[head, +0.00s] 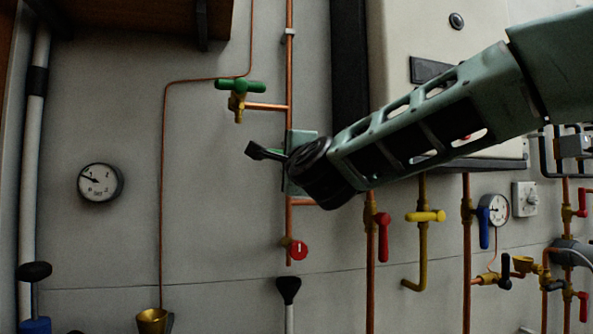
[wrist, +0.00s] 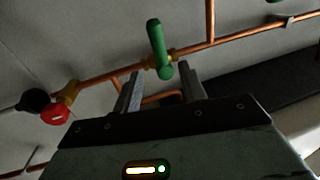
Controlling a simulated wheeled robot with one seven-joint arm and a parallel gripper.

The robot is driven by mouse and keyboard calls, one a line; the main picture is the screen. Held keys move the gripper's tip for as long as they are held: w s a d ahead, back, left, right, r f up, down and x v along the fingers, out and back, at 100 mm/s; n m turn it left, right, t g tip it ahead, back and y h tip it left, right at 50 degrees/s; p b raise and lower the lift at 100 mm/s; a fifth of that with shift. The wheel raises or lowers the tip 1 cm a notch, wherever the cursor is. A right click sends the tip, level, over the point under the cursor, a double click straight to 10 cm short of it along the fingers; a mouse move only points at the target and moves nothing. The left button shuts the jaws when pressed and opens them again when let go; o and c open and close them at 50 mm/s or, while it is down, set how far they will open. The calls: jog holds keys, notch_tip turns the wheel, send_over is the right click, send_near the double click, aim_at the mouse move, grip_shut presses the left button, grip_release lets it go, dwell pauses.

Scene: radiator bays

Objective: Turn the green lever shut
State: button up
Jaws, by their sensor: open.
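In the wrist view a green lever (wrist: 157,46) sits on a brass valve on a copper pipe (wrist: 98,80). The lever lies across the pipe in this view. My gripper (wrist: 161,80) is open, with its two fingers apart on either side of the lever's lower end; I cannot tell whether they touch it. A second green handle (head: 240,85), T-shaped and level, sits on a brass valve up and to the left.
A red round handle (head: 298,250) is low on the same pipe; it also shows in the wrist view (wrist: 55,114). A black-topped rod (head: 288,290) stands below. Red (head: 383,235) and yellow (head: 425,216) levers are to the right. Bare wall lies left, around a gauge (head: 100,183).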

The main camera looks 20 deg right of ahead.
jog(key=s+f, duration=0.1)
jog(key=s, duration=0.5)
jog(key=shift+s+f+b, duration=0.15)
jog(key=shift+s+b, duration=0.25)
jog(key=s+a+f+n+g+y+p, duration=0.3)
jog(key=s+a+f+n+g, duration=0.3)
jog(key=f+n, duration=0.3)
jog(key=s+a+f+n+g+y+p, duration=0.3)
jog(key=s+a+f+n+g, duration=0.35)
jog(key=f, duration=0.45)
jog(key=s+d+f+n+g+h+p, duration=0.2)
jog(key=s+d+f+n+g, duration=0.2)
jog(key=s, duration=0.5)
jog(key=s+d+f+n+g+h+p, duration=0.2)
jog(key=s+d+f+n+g+h, duration=0.1)
jog(key=s+d+f+n, duration=0.3)
jog(key=s+f, duration=0.1)
jog(key=s, duration=0.1)
jog(key=shift+s+d+f+g, duration=0.3)
jog(key=shift+s+f+g, duration=0.05)
